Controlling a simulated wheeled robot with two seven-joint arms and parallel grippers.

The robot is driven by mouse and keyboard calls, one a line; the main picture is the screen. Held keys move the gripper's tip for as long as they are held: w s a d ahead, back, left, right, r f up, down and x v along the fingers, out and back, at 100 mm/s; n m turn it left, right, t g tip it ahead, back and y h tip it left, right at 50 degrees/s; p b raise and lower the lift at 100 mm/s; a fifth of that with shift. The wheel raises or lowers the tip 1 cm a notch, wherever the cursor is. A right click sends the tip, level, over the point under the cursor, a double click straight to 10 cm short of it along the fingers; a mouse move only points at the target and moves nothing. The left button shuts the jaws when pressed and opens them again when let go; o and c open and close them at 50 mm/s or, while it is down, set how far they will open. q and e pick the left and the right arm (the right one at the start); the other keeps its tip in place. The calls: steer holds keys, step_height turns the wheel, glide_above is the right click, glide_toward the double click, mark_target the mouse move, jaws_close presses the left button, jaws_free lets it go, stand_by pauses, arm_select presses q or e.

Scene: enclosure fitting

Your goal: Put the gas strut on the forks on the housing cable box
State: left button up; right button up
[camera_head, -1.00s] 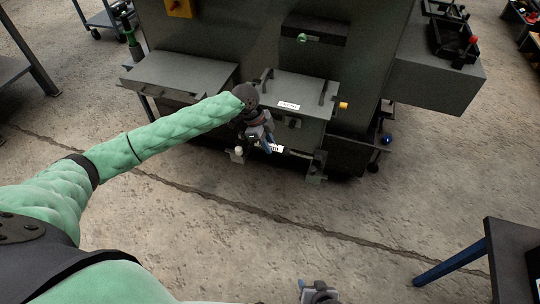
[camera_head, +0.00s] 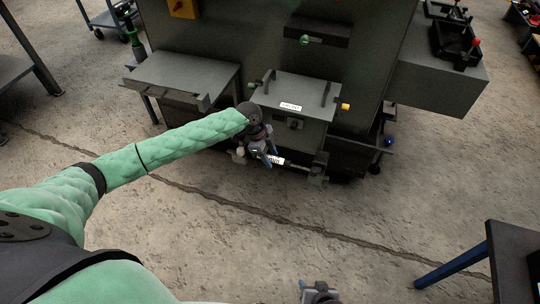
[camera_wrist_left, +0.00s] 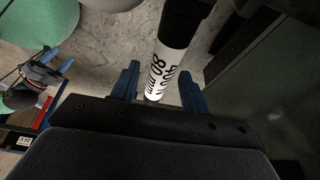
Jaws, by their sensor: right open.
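The housing cable box (camera_head: 298,94) is a grey box with a lid, two dark handles and a white label on the cabinet front. Below its front are the forks, a right one (camera_head: 318,170) and a left one (camera_head: 238,156). The gas strut (camera_head: 273,160), with a white lettered label, lies across between them. Its thin rod reaches the right fork; its left end is partly hidden by my arm, so seating is unclear. My left gripper (camera_head: 266,157) is at the strut. In the wrist view its blue fingers (camera_wrist_left: 158,82) stand apart around the strut's label (camera_wrist_left: 167,68), with a visible gap. My right gripper (camera_head: 318,292) is open and empty.
A grey shelf (camera_head: 185,72) juts out left of the cable box. A yellow knob (camera_head: 345,107) and a blue knob (camera_head: 389,141) stick out at right. A dark table (camera_head: 515,250) stands at lower right. The floor in front is clear.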

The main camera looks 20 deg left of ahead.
arm_select(q)
steer(key=v, duration=1.2)
arm_select(e)
steer(key=shift+f, duration=0.5)
arm_select(q)
steer(key=shift+r, duration=0.1)
arm_select(e)
steer(key=shift+d, duration=0.1)
